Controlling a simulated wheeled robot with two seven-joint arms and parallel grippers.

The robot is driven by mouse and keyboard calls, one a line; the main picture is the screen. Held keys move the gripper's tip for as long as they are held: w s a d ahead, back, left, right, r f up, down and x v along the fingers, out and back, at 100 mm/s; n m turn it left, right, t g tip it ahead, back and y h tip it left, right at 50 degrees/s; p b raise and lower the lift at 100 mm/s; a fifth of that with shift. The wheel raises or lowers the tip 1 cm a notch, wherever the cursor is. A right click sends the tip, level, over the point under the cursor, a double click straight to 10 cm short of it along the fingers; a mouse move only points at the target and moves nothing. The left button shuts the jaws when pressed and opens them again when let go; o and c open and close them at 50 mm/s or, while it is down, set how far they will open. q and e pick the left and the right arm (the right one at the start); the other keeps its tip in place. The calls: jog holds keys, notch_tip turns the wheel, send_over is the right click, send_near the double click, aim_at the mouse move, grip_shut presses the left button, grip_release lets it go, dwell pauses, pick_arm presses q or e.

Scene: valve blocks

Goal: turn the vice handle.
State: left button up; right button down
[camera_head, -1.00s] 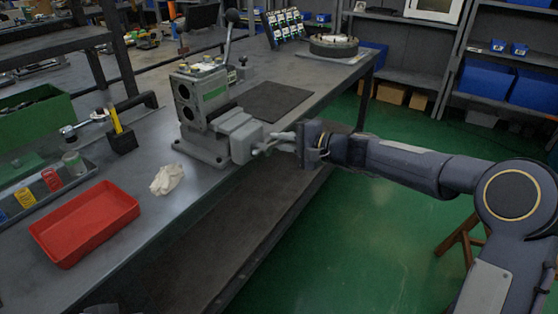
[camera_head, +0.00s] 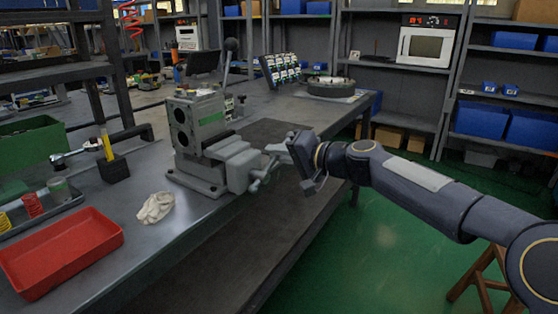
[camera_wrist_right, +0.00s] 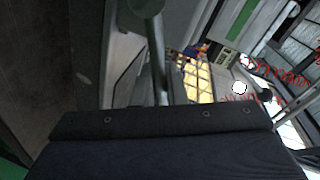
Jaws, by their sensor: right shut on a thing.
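The grey vice (camera_head: 237,166) is bolted near the front edge of the workbench, with a grey valve block (camera_head: 196,122) bearing a green label in its jaws. The vice handle (camera_head: 263,179) is a thin bar with a rounded end at the right face of the vice. My right gripper (camera_head: 277,157) reaches in from the right and is shut on the upper part of this bar, which slants. In the right wrist view, the handle bar (camera_wrist_right: 157,55) runs down behind the dark gripper body, which hides the fingertips. My left gripper is not in view.
A white crumpled cloth (camera_head: 156,207) and a red tray (camera_head: 62,252) lie on the bench left of the vice. A dark mat (camera_head: 268,134) lies behind it. A lever (camera_head: 229,55) stands up behind the valve block.

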dwell(0.4)
jog(key=c, duration=1.6)
grip_release()
jog(key=v, duration=0.8)
